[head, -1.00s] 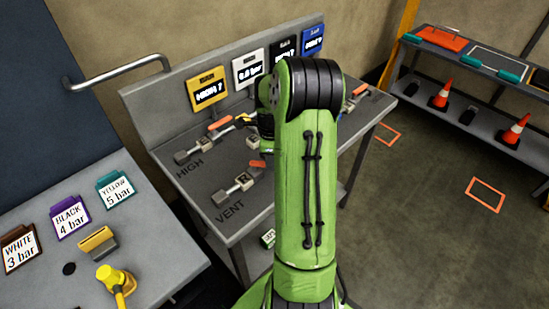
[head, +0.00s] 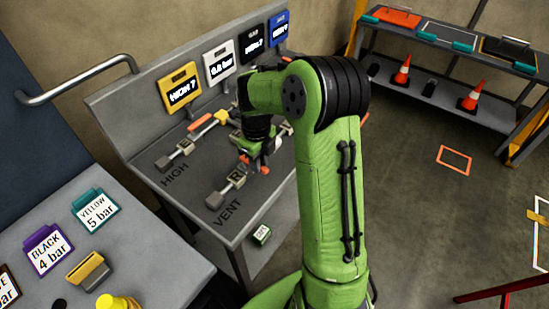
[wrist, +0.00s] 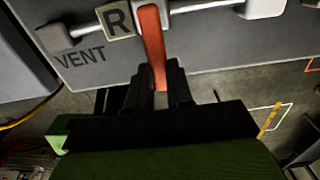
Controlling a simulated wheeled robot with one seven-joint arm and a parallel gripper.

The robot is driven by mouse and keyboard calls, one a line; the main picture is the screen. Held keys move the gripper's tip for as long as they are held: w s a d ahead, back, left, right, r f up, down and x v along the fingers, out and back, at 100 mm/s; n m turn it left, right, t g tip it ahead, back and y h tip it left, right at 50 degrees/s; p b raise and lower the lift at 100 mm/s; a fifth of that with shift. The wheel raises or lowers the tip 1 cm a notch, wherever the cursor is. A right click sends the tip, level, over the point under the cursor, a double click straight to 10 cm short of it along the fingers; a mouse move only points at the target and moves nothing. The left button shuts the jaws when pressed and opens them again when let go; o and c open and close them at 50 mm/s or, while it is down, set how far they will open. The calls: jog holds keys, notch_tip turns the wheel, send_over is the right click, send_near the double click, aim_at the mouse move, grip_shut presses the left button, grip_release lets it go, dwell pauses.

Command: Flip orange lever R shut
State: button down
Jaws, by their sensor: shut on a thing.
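Orange lever R (wrist: 151,40) stands out from its pipe beside the tan block marked R (wrist: 117,20) in the wrist view. My gripper (wrist: 158,85) is shut on the lever's free end, with a dark finger on each side. In the head view the R block (head: 237,177) sits on the grey bench above the word VENT. My gripper (head: 254,163) is low over the bench just right of that block. Its fingers and arm hide most of the lever there; only small orange bits show. The lever points across the pipe toward the bench's front edge.
Another orange lever (head: 197,125) lies on the HIGH line behind. Colored pressure signs, such as the yellow one (head: 180,88), line the bench's back panel. A side table (head: 150,235) with tags stands at left. A shelf with cones (head: 402,75) is at right. Open floor lies between.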

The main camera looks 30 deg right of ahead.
dwell(0.5)
jog(key=c, duration=1)
grip_release()
jog(key=shift+r, duration=0.1)
notch_tip(320, 180, up, 16)
jog(key=p, duration=0.3)
jog(key=shift+f, duration=0.2)
